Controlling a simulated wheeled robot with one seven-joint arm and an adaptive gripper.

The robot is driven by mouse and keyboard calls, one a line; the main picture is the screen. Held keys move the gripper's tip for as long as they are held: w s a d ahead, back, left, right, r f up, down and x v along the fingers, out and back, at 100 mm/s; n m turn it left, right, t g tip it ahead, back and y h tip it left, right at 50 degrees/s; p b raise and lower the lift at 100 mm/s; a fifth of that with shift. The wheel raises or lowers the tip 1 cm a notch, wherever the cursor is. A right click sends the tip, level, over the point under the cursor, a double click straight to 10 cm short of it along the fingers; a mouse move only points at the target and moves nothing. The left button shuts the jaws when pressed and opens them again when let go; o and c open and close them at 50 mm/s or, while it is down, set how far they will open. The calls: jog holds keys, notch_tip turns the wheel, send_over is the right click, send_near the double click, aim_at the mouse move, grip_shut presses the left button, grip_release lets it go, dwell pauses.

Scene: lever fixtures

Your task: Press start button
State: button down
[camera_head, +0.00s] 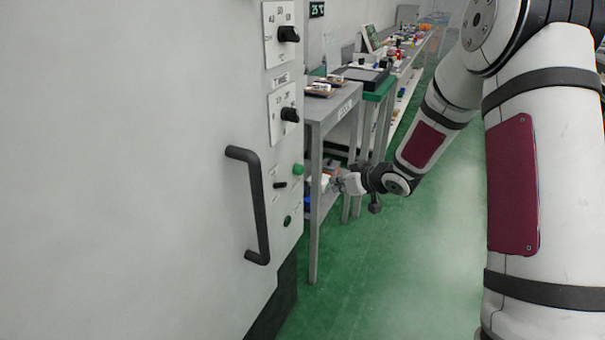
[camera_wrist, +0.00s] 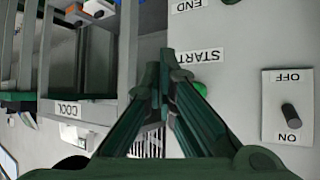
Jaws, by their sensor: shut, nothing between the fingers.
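In the wrist view, which looks upside down, the green button (camera_wrist: 201,88) shows beside a START label (camera_wrist: 197,56), partly hidden behind a finger. My gripper (camera_wrist: 167,78) is shut and empty, its fingertips close together beside the button in that view. Whether they touch it cannot be told. In the head view my gripper (camera_head: 338,184) is to the right of the button, apart from it in the picture.
The cabinet (camera_head: 130,150) carries a black handle (camera_head: 258,205), two black knobs (camera_head: 288,34) (camera_head: 290,114), a small switch (camera_head: 280,185) marked ON and OFF in the wrist view, and a dark green button (camera_head: 287,221). A grey table (camera_head: 313,220) stands close behind. Green floor at right is clear.

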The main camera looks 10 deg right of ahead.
jog(key=w+a+b, duration=0.1)
jog(key=w+a, duration=0.3)
jog(key=a, duration=0.1)
jog(key=shift+a+b, duration=0.25)
jog(key=shift+b, duration=0.15)
jog(key=shift+w+a, duration=0.1)
dwell(1.2)
jog(key=shift+w+a, duration=0.2)
jog(key=shift+a, duration=0.05)
jog(key=shift+w+a, duration=0.35)
jog(key=shift+a, duration=0.15)
dwell(0.9)
dwell(0.3)
jog(key=shift+s+d+p, duration=0.45)
jog(key=shift+s+d, duration=0.15)
jog(key=shift+d, duration=0.2)
jog(key=shift+d, duration=0.1)
jog(key=shift+s+d+p, duration=0.5)
jog(key=shift+s+d, duration=0.25)
jog(key=shift+d, duration=0.25)
jog(key=shift+s+d+p, duration=0.5)
jog(key=shift+s+d, duration=0.25)
jog(key=shift+d, duration=0.2)
